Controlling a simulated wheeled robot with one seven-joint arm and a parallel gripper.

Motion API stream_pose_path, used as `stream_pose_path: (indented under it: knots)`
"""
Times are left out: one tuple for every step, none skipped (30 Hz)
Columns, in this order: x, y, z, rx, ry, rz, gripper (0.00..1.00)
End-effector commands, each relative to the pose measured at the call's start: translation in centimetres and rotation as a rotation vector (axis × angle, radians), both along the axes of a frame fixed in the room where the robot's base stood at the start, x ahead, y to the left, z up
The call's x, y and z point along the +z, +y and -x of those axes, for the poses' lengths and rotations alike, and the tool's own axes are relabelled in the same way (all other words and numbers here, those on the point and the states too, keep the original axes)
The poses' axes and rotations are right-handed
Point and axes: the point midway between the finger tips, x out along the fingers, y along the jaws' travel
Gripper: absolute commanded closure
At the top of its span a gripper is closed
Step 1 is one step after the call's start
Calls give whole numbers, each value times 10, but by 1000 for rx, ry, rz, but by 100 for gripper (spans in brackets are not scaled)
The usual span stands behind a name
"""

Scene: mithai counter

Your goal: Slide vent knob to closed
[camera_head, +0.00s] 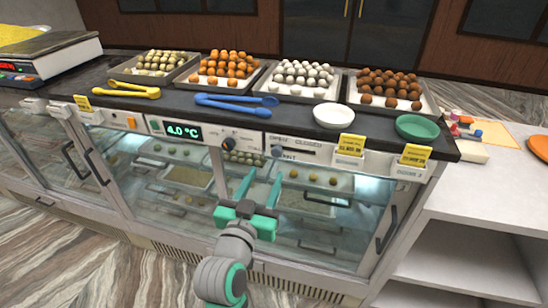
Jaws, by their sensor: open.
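The vent knob (277,151) is a small blue-grey knob on the white control panel (205,140) of the display counter. It sits at the left end of a short dark horizontal slot (298,150). "CLOSED" is printed above the slot's right part, and a smaller, blurred label is above the knob. My gripper (263,178) is open and empty, its two green fingers pointing up toward the panel. The fingertips appear just below the knob in the picture, in front of the glass. The right finger is nearly in line with the knob; I cannot tell the depth gap.
A dark dial (229,143) and a 4.0 °C display (183,131) are left of the knob. Yellow price tags (351,145) stand to the right. Blue tongs (236,103), a white bowl (333,115) and sweet trays sit on the countertop above. Door handles (386,229) protrude below.

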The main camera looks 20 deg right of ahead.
Motion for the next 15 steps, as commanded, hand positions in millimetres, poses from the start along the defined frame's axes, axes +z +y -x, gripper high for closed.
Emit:
stream_pose_path:
  knots:
    - [0, -6, -7, -3, -1, 1, 56]
    - [0, -9, -11, -2, 0, 0, 56]
    - [1, -13, -18, -2, -1, 1, 56]
    - [0, -16, -22, -3, 1, 1, 56]
    - [0, -19, -27, -2, 1, 1, 56]
    - [0, -23, -33, -2, -1, 1, 56]
    - [1, -26, -37, -1, -1, 1, 56]
    - [0, -29, -41, -2, 0, 1, 56]
    - [0, -32, -47, -2, 1, 1, 56]
    - [0, -35, -50, -1, -1, 1, 56]
    - [0, -38, -54, -1, -1, 1, 56]
    - [0, -40, -58, -1, -1, 1, 56]
    - [0, -42, -61, -1, -1, 1, 56]
    - [0, -44, -64, -1, 1, 1, 56]
    - [0, -45, -67, 0, 1, 1, 56]
